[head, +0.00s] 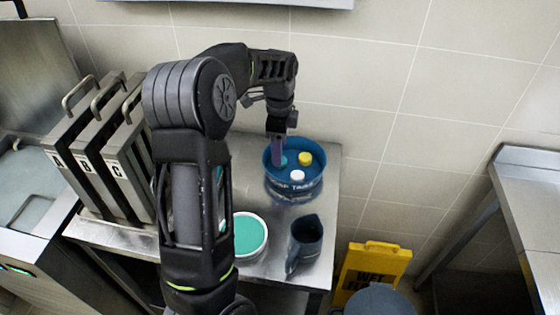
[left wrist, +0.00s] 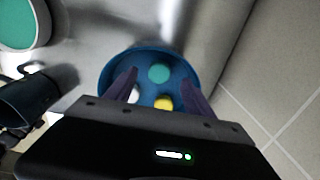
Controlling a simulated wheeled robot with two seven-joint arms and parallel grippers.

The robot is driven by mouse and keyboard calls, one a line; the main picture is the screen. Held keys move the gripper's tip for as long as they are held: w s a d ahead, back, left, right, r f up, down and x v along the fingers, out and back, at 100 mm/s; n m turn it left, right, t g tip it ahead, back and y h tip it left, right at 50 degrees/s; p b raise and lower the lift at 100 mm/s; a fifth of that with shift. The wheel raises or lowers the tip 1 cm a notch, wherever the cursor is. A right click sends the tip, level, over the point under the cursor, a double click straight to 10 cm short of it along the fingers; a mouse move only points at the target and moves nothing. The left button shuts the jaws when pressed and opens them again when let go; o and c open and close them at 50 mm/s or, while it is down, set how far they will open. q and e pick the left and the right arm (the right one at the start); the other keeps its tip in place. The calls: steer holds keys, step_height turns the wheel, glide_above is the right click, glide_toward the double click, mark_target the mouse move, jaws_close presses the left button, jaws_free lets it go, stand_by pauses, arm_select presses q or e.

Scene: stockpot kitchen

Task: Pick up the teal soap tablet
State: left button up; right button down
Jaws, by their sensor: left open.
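The teal soap tablet (left wrist: 159,73) lies in a round blue tub (head: 294,188), along with a yellow tablet (head: 305,159) and a white tablet (head: 297,175). In the head view the teal tablet (head: 283,162) is partly hidden by my left gripper (head: 277,160), whose purple fingers reach down into the tub's opening. In the left wrist view my left gripper (left wrist: 161,82) is open and empty. Its fingers are spread on either side of the teal tablet's line, and the tablet shows just beyond them. My right gripper is in neither view.
The tub stands on a steel table (head: 322,165). A white-rimmed container with a teal surface (head: 249,235) and a dark jug (head: 305,242) stand nearer. Lettered metal baskets (head: 100,160) are at the left, the tiled wall behind. A yellow wet-floor sign (head: 372,268) stands below the table's right edge.

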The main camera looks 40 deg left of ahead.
arm_select(q)
steer(key=shift+d+f+p, duration=0.1)
steer(key=shift+f+p, duration=0.25)
steer(key=shift+f, duration=1.6)
steer(key=shift+c, duration=0.2)
jaws_close()
